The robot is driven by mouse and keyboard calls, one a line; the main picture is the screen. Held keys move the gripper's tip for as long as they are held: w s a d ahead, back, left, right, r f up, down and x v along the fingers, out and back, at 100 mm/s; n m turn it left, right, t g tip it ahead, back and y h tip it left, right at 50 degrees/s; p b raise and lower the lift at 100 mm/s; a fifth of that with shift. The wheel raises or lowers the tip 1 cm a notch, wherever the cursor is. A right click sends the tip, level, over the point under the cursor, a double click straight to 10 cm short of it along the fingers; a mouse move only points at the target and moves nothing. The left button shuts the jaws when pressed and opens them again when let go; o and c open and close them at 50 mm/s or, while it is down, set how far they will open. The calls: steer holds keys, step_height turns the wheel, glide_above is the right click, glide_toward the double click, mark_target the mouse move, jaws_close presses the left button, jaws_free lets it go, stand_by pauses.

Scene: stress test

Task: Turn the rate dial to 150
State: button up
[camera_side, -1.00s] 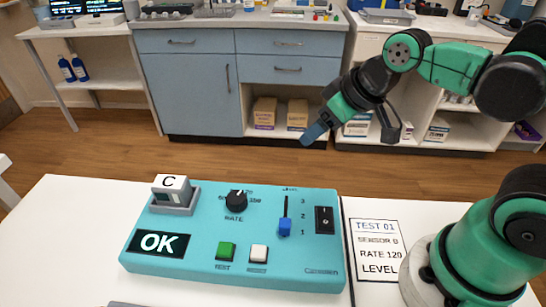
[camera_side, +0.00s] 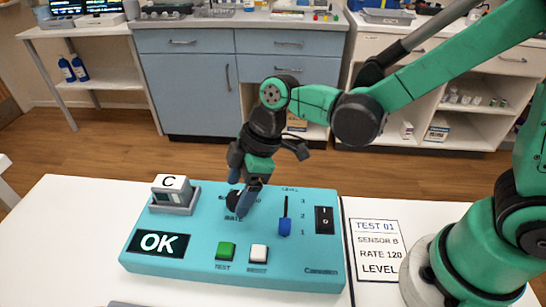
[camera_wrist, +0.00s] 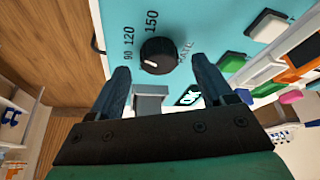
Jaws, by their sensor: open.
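The black rate dial (camera_side: 232,201) sits on the turquoise panel (camera_side: 185,220), partly hidden by my fingers in the side view. In the wrist view the dial (camera_wrist: 160,53) shows a small white mark at its lower left, on the side of the 90 label. The 90, 120 and 150 labels show along its left and top. My gripper (camera_side: 240,196) is open, pointing down over the dial. In the wrist view my gripper (camera_wrist: 160,70) has one finger to each side of the dial's near edge.
A card (camera_side: 379,250) reads RATE 120.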

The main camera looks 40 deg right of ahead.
steer(key=shift+a+f, duration=0.2)
steer(key=shift+f, duration=0.4)
jaws_close()
steer(key=shift+m, duration=0.3)
steer(key=m, duration=0.2)
steer(key=m+t+h, duration=0.1)
steer(key=m, duration=0.1)
steer(key=shift+t, duration=0.3)
steer(key=shift+a+m+t+h, duration=0.1)
steer(key=shift+m+t+h, duration=0.4)
steer(key=shift+m, duration=1.6)
steer(key=shift+h, duration=0.3)
